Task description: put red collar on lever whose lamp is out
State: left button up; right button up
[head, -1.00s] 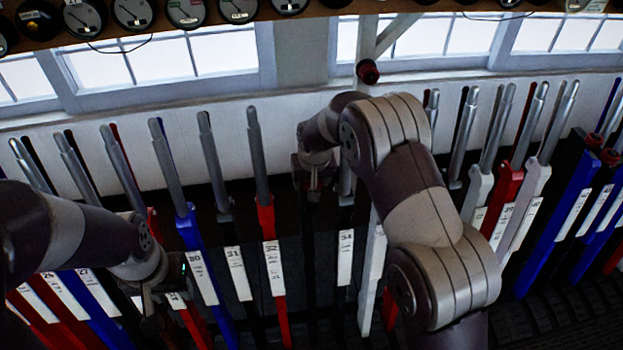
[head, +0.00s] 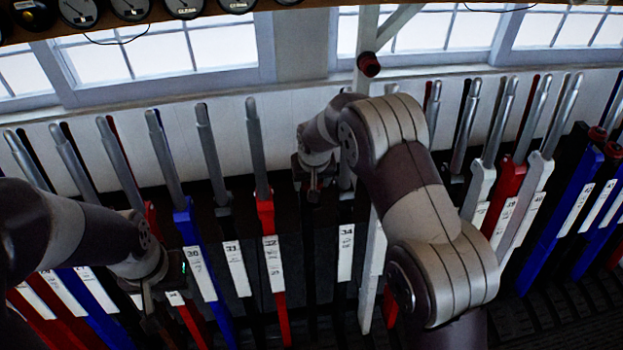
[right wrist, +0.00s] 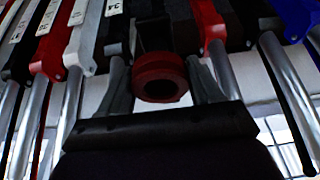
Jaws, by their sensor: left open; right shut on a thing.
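The red collar (right wrist: 160,68) is a short ring with a dark hole, seen in the right wrist view between the fingers of my right gripper (right wrist: 159,62), which is shut on it. In the head view my right gripper (head: 314,188) is beside the lever labelled 34 (head: 345,250); the collar cannot be made out there. My left gripper (head: 150,300) is open at the lower left, in front of the levers left of the one labelled 30 (head: 200,272). Which lever has its lamp out cannot be told from these views.
A row of levers with metal handles, such as the red lever labelled 32 (head: 273,262), crosses the view closely spaced. Several round gauges (head: 130,8) hang on a shelf above. A dark red knob (head: 369,65) is on the post.

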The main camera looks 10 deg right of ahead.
jog(key=shift+f+b, duration=1.25)
jog(key=shift+f, duration=0.6)
jog(key=o, duration=1)
jog(key=shift+o, duration=0.6)
jog(key=p+v, duration=0.5)
jog(key=v, duration=0.4)
jog(key=shift+p, duration=0.3)
